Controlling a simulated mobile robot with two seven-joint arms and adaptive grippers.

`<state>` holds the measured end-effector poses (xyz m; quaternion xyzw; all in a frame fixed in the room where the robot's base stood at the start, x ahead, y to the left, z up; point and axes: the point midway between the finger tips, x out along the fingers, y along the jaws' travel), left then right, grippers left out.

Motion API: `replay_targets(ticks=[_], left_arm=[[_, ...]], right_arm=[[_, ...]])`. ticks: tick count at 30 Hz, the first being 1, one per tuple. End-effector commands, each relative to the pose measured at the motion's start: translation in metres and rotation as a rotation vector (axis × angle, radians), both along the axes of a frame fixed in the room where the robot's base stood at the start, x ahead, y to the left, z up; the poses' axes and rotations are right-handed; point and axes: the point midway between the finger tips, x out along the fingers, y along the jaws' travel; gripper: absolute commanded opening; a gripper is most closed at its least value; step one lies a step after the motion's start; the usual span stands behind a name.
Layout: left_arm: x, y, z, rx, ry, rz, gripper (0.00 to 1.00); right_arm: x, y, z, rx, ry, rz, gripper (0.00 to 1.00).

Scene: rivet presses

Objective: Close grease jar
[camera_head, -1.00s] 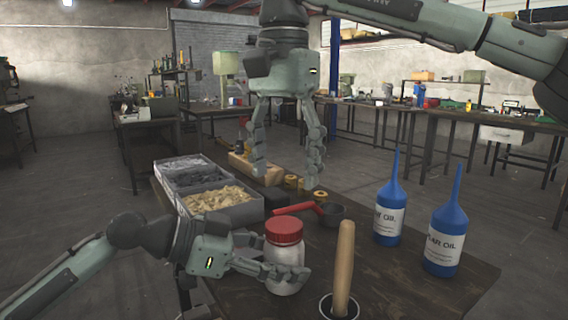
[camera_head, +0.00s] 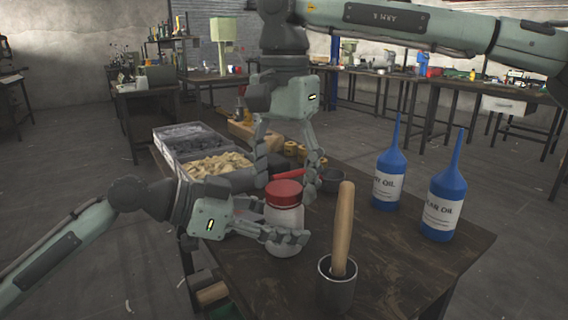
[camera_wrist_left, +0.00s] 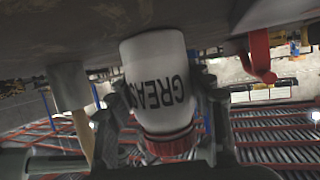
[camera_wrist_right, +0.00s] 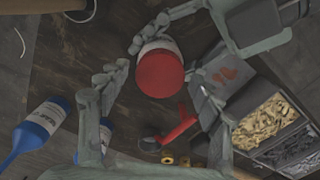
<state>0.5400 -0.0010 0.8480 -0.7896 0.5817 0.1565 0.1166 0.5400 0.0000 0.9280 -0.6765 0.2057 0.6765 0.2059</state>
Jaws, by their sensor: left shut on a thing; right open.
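The grease jar (camera_head: 284,228) is white with a red lid (camera_head: 283,193) on its top, standing upright on the table. My left gripper (camera_head: 288,240) is shut around the jar's body from the left; the left wrist view shows the jar (camera_wrist_left: 158,85) upside down in the picture, between the fingers. My right gripper (camera_head: 290,180) is open, pointing down just above and behind the lid. In the right wrist view the lid (camera_wrist_right: 160,73) lies between and beyond the open fingers. I cannot tell whether the lid is screwed tight.
Two blue oil bottles (camera_head: 389,180) (camera_head: 444,200) stand at the right. A cup with a wooden handle (camera_head: 341,235) stands right of the jar. A red-handled pan (camera_head: 330,181) lies behind it. Grey bins (camera_head: 190,150) stand at the back left. The table's front right is clear.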

Motion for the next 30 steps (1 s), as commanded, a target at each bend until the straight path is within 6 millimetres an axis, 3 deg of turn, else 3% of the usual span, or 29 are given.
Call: replay_targets(ticks=[7, 19, 23, 26, 30], left_arm=[[0.0001, 0.0, 0.0, 0.0, 0.0, 0.0, 0.0], [0.0001, 0.0, 0.0, 0.0, 0.0, 0.0, 0.0], [0.0002, 0.0001, 0.0, 0.0, 0.0, 0.0, 0.0], [0.0002, 0.0001, 0.0, 0.0, 0.0, 0.0, 0.0], [0.0002, 0.0001, 0.0, 0.0, 0.0, 0.0, 0.0]], right_arm=[[0.0001, 0.0001, -0.0003, 0.0, 0.0, 0.0, 0.64], [0.0, 0.0001, 0.0, 0.0, 0.0, 0.0, 0.14], [-0.0001, 0.0002, -0.0001, 0.0, 0.0, -0.025, 0.13], [-0.0002, 0.0003, -0.0004, 0.001, 0.001, -0.147, 0.13], [-0.0001, 0.0004, -0.0003, 0.002, 0.0, -0.472, 0.13]])
